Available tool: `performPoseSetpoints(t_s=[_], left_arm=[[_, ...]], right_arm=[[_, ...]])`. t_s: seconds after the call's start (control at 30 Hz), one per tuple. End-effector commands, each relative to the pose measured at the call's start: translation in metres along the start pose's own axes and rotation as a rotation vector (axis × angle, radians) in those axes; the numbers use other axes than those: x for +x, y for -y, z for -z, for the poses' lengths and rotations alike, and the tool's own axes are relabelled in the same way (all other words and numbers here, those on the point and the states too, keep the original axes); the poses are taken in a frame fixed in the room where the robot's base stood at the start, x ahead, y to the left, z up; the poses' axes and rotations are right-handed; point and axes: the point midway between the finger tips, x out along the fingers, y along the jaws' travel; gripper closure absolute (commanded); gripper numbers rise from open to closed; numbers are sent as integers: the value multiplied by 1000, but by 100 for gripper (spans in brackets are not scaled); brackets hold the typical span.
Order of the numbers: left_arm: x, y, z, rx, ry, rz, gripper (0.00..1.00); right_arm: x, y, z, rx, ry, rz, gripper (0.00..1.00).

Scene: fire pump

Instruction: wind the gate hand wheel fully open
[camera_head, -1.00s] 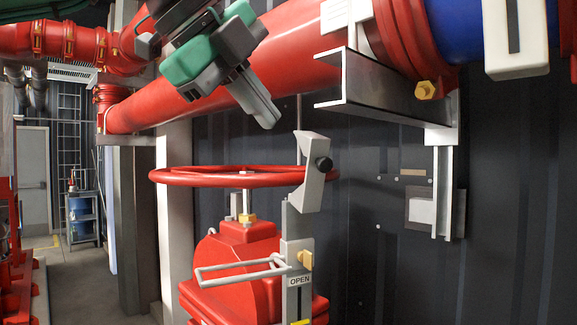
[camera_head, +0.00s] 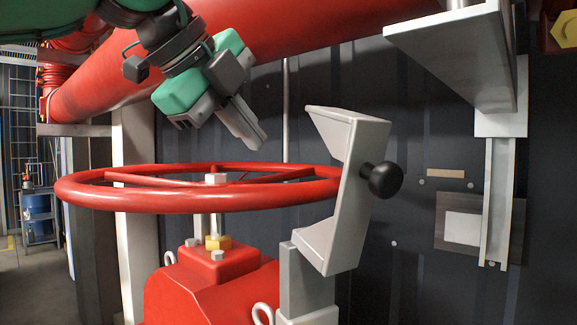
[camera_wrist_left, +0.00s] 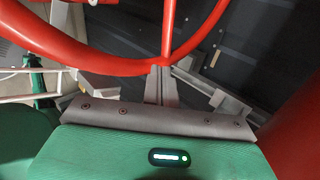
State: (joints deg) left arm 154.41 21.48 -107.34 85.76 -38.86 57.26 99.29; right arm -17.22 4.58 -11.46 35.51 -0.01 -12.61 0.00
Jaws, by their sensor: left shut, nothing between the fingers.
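The red gate hand wheel (camera_head: 100,201) lies level on top of the red valve body (camera_head: 200,290) in the head view. Its rim and spokes also show in the left wrist view (camera_wrist_left: 130,66). My left gripper (camera_head: 250,135) comes in from the upper left. It is shut and empty, with its fingers pointing down and right above the back part of the wheel. It appears apart from the wheel. In the left wrist view the fingertips (camera_wrist_left: 161,75) show near where a spoke meets the rim. My right gripper is not in view.
A grey bracket (camera_head: 345,200) with a black knob (camera_head: 385,180) stands at the wheel's right edge. A large red pipe (camera_head: 300,30) runs above, close to my left arm. A grey steel support (camera_head: 470,60) juts out at upper right. A dark wall is behind.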

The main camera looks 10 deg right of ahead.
Motion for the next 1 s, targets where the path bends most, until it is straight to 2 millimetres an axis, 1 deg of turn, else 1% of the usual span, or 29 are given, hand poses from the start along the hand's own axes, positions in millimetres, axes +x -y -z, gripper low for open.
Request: performPoseSetpoints(t_s=[0.03,0.2,0.3,0.43,0.53,0.67,1.0], left_arm=[[11,2,1,1,-1,-7,100],[48,2,0,2,-1,-6,100],[66,4,1,2,-1,-5,100],[84,8,1,1,-1,-4,100],[92,9,0,0,0,-3,100],[98,9,0,0,0,-1,100],[100,9,0,0,-1,-1,100]], right_arm=[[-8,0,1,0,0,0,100],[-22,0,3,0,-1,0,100],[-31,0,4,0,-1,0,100],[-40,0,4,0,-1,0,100],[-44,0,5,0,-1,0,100],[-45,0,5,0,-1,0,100],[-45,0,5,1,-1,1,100]])
